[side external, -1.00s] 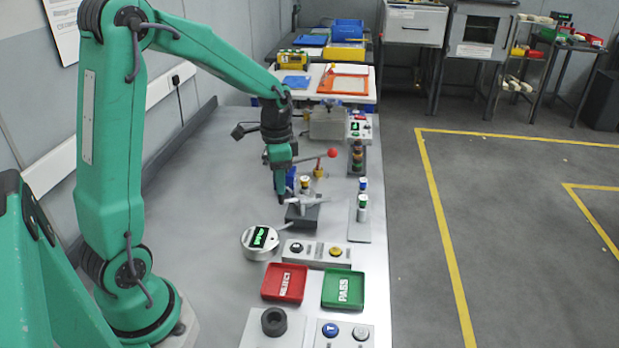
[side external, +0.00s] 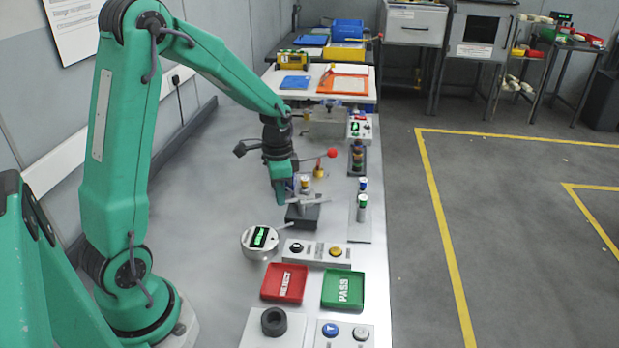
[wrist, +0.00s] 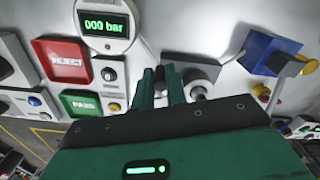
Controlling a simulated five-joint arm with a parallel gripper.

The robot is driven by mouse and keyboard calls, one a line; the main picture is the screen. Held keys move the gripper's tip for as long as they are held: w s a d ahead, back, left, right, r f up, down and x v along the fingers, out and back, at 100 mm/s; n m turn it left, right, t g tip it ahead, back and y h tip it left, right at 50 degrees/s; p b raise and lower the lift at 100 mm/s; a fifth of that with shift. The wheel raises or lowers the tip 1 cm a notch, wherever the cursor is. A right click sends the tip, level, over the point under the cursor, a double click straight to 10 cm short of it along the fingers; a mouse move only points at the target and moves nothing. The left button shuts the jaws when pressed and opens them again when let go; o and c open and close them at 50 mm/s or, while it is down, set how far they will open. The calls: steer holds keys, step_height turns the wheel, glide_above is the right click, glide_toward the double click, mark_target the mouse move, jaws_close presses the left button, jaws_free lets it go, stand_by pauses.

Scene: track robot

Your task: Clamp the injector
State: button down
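A grey and dark fixture part (wrist: 197,78) is just right of the fingertips. A lever with a red knob (side external: 332,153) sticks out behind my gripper.
A round gauge (wrist: 104,22) reads 000 bar. In front are the red REJECT tray (side external: 284,283), green PASS tray (side external: 343,289) and a button box (side external: 317,252). A rack with upright pieces (side external: 362,216) stands to the right. The bench at left is clear.

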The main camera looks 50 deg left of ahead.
stand_by(0.4)
steer(key=w+d+n, duration=0.1)
steer(key=d+n, duration=0.5)
steer(key=n, duration=0.8)
steer(key=shift+w, duration=0.1)
stand_by(0.3)
steer(key=c, duration=1.4)
jaws_free()
steer(key=shift+r, duration=0.1)
